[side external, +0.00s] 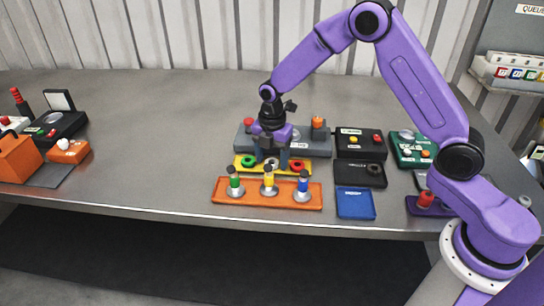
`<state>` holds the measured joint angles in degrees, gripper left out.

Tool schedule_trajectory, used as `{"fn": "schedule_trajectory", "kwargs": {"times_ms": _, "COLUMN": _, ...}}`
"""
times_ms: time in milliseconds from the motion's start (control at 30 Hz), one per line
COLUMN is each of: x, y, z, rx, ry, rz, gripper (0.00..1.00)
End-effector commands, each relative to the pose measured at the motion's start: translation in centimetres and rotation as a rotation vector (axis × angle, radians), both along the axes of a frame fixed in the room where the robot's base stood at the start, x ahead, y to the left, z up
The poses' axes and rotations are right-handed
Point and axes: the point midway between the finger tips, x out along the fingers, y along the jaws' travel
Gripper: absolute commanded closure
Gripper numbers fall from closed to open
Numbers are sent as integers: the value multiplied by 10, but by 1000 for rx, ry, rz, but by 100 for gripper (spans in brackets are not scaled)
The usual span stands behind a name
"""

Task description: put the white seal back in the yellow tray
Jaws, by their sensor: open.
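The yellow tray (241,169) lies near the middle of the bench, behind an orange tray. A green ring (248,162) sits at its left and a red ring (297,164) at its right. My gripper (271,158) points down over the middle of the yellow tray, with its fingers apart. The fingers and the parts in front hide the middle of the tray. I cannot make out the white seal, and I cannot tell whether it is between or behind the fingers.
The orange tray (259,202) in front holds green, yellow and blue nozzles upright. A grey block (241,146) stands just behind. A black box (357,140), a black tray (350,175) and a blue tray (355,204) are to the right. The bench between here and the left-hand equipment is clear.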

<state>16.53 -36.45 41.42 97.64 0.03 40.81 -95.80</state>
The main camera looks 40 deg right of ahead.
Motion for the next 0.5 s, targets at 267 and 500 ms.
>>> {"fn": "schedule_trajectory", "kwargs": {"times_ms": 267, "x": 1, "y": 0, "z": 32, "rx": 2, "ry": -6, "rz": 0, "gripper": 34}}
{"fn": "schedule_trajectory", "kwargs": {"times_ms": 500, "x": 1, "y": 0, "z": 81, "rx": 2, "ry": -6, "rz": 0, "gripper": 34}}
